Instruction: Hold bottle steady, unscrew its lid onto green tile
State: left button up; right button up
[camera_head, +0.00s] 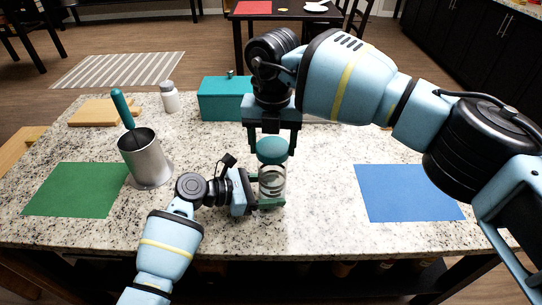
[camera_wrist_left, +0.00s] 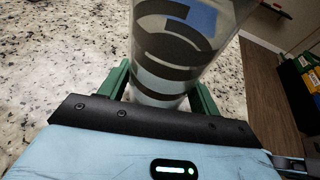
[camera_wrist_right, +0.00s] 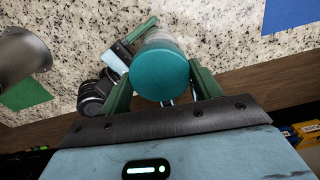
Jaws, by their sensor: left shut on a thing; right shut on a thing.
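A clear bottle (camera_head: 272,184) with a teal lid (camera_head: 273,151) stands upright near the front middle of the counter. My left gripper (camera_head: 270,203) is shut around the bottle's lower body, and the left wrist view shows the clear body (camera_wrist_left: 185,50) between its green fingers (camera_wrist_left: 162,90). My right gripper (camera_head: 274,145) comes down from above and is shut on the lid, which shows between its fingers in the right wrist view (camera_wrist_right: 160,75). The lid sits on the bottle top; whether it is loose cannot be told. The green tile (camera_head: 76,190) lies bare at the left.
A metal pot (camera_head: 142,158) with a teal-handled utensil stands between the green tile and my left gripper. A blue tile (camera_head: 408,192) lies at the right. Behind are a teal box (camera_head: 222,100), a white bottle (camera_head: 169,97) and a wooden board (camera_head: 100,112).

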aim_at(273, 146)
jog(key=shift+r, duration=0.25)
jog(key=shift+r, duration=2.5)
pick_arm(q)
jog(key=o, duration=1.1)
jog(key=v, duration=1.2)
jog(key=shift+s, duration=0.1)
